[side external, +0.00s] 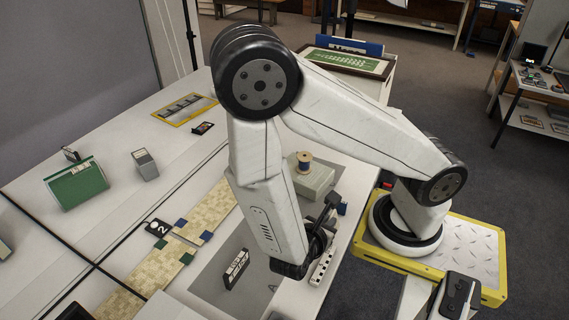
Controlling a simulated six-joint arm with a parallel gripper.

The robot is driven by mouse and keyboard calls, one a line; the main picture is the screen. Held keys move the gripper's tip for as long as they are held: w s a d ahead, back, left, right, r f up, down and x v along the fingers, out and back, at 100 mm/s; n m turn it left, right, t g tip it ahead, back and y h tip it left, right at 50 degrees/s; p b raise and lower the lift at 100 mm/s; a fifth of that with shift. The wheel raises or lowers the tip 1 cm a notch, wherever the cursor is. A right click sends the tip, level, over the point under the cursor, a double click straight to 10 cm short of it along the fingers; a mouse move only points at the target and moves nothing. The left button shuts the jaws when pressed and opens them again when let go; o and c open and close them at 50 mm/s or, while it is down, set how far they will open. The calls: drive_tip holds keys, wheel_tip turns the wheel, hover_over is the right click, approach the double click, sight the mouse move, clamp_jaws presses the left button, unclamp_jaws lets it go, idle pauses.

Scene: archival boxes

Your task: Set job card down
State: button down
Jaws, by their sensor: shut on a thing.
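My gripper (318,244) is low at the right side of the grey recessed area, at the end of my lowered arm. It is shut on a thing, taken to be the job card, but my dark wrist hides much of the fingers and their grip. A pale strip with dark marks (322,268) shows just below the gripper; I cannot tell if it is held or lies on the table. A black card with white markings (237,268) stands tilted in the grey recess (208,285), left of my wrist and apart from it.
A black tag marked 2 (158,228) lies beside a tan patterned strip (212,207) with blue and green blocks. A spool (304,161) stands on a pale box (312,182) behind my forearm. A green box (77,185) and grey block (145,165) stand left.

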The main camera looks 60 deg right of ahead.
drive_tip(key=w+f, duration=0.3)
drive_tip(key=w, duration=0.1)
drive_tip(key=w+f, duration=0.3)
drive_tip(key=w, duration=0.2)
drive_tip(key=w+f, duration=0.3)
drive_tip(key=w, duration=0.1)
drive_tip(key=shift+w+d+f, duration=0.2)
drive_tip(key=shift+d, duration=0.2)
drive_tip(key=shift+w+f, duration=0.25)
drive_tip(key=shift+f, duration=1.55)
